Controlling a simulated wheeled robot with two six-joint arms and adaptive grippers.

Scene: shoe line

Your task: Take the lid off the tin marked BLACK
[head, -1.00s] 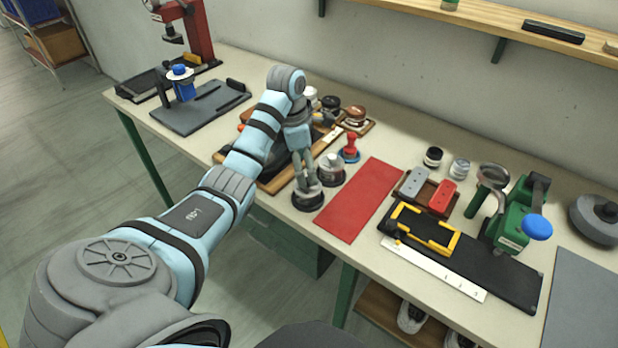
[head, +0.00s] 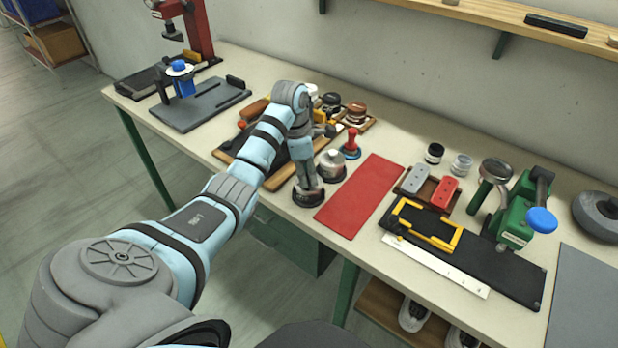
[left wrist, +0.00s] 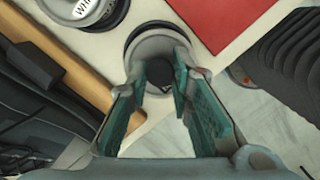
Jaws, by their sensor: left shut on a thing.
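A round tin (head: 308,200) with a dark rim and a grey lid stands on the bench at the left of the red mat. My left gripper (head: 308,184) points down at it from above. In the left wrist view its fingers (left wrist: 163,80) are on either side of the dark knob (left wrist: 182,75) of the grey lid (left wrist: 155,47), shut on it. The lid appears to sit on the tin. This tin's label cannot be read. A second tin (head: 331,167) stands just behind it; its label begins "WHI" in the left wrist view (left wrist: 85,10). My right gripper is out of view.
A wooden-edged tray (head: 275,197) lies close on the left, partly behind my arm. The red mat (head: 360,195) to the right is clear. The bench's front edge is close to the gripped tin.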

